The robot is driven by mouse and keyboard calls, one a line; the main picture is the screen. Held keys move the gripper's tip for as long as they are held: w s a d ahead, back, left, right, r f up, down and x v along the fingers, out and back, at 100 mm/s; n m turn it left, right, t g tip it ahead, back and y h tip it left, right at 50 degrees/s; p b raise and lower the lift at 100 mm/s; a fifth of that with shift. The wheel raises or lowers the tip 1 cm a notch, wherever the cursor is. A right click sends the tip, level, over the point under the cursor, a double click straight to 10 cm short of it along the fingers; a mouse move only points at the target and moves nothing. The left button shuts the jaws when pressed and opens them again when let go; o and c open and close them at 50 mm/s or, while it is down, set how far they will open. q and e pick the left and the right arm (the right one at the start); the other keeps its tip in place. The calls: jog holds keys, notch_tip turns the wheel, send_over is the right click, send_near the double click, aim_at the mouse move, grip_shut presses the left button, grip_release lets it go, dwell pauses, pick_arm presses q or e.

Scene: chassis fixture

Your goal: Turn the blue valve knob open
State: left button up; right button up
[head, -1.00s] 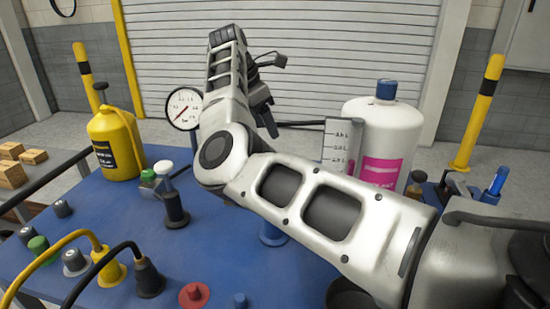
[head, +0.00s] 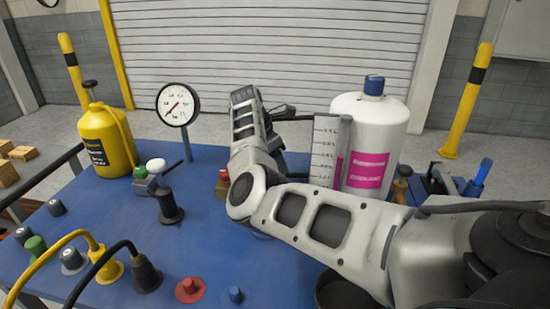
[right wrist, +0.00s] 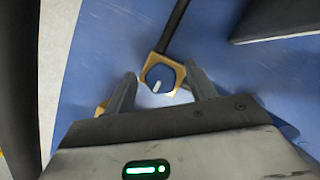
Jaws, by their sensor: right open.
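The blue valve knob (right wrist: 161,76) shows in the right wrist view, round with a white mark, on a square brass base with a dark pipe running up from it. The mark points toward the bottom of that picture. My right gripper (right wrist: 160,73) is open, with one finger on each side of the knob; I cannot tell whether they touch it. In the head view my right gripper (head: 274,140) is largely hidden by my own arm, and I cannot make out the knob there. My left gripper is not in view.
On the blue table (head: 205,240) stand a pressure gauge (head: 177,104), a yellow bottle (head: 107,140), a white bottle (head: 375,135) and a level scale (head: 325,150). A red-topped valve (head: 222,184) is beside my arm. Cabled plugs (head: 146,275) and a red button (head: 189,289) are in front.

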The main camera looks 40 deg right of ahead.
jog(key=c, duration=1)
jog(key=shift+o, duration=0.2)
